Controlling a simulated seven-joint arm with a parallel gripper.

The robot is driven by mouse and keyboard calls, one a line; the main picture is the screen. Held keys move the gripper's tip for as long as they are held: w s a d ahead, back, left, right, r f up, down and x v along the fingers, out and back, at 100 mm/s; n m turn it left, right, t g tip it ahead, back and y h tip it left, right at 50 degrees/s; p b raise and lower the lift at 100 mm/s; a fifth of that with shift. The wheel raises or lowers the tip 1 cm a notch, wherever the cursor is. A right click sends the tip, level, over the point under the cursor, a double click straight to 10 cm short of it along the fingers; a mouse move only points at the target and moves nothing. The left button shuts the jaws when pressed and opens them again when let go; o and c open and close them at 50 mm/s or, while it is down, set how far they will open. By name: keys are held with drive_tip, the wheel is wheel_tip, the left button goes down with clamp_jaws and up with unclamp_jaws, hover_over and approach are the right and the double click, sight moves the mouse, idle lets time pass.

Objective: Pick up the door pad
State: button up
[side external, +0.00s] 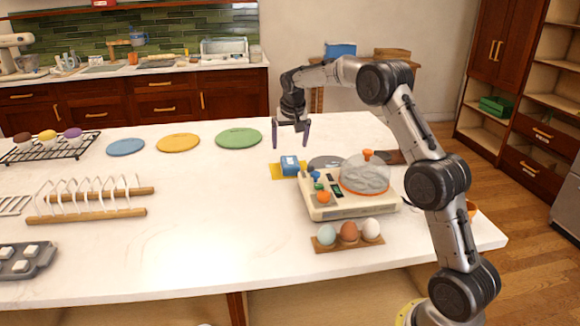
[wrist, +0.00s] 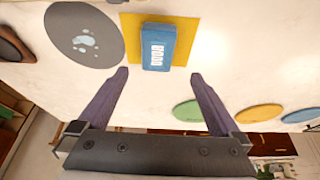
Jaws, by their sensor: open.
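The door pad appears to be a small blue block (side external: 290,165) with a white keypad-like marking. It rests on a yellow square mat (side external: 276,171) on the white counter. In the wrist view the blue block (wrist: 158,33) is at top centre on the yellow mat (wrist: 187,40), its marking facing up. My gripper (side external: 291,141) is open and empty, pointing down above the block and apart from it. In the wrist view the fingers of my gripper (wrist: 160,73) are spread, with the block beyond the gap between their tips.
A cream appliance (side external: 322,205) with a clear dome (side external: 365,175) stands close in front. A grey disc (wrist: 85,35) lies beside the mat. An egg holder (side external: 345,243) is nearer the front. Green (side external: 239,138), yellow (side external: 178,143) and blue discs (side external: 125,147) lie left; counter between is clear.

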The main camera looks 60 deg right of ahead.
sight(290, 161)
drive_tip(key=x, duration=0.3)
drive_tip(key=shift+d+f, duration=0.15)
drive_tip(key=shift+f, duration=0.2)
drive_tip(key=x, duration=0.4)
drive_tip(key=shift+s+f, duration=0.15)
drive_tip(key=shift+s, duration=0.1)
drive_tip(key=shift+w+d+f, duration=0.15)
drive_tip(key=shift+f, duration=0.25)
drive_tip(key=c, duration=1.3)
drive_tip(key=shift+r, duration=0.1)
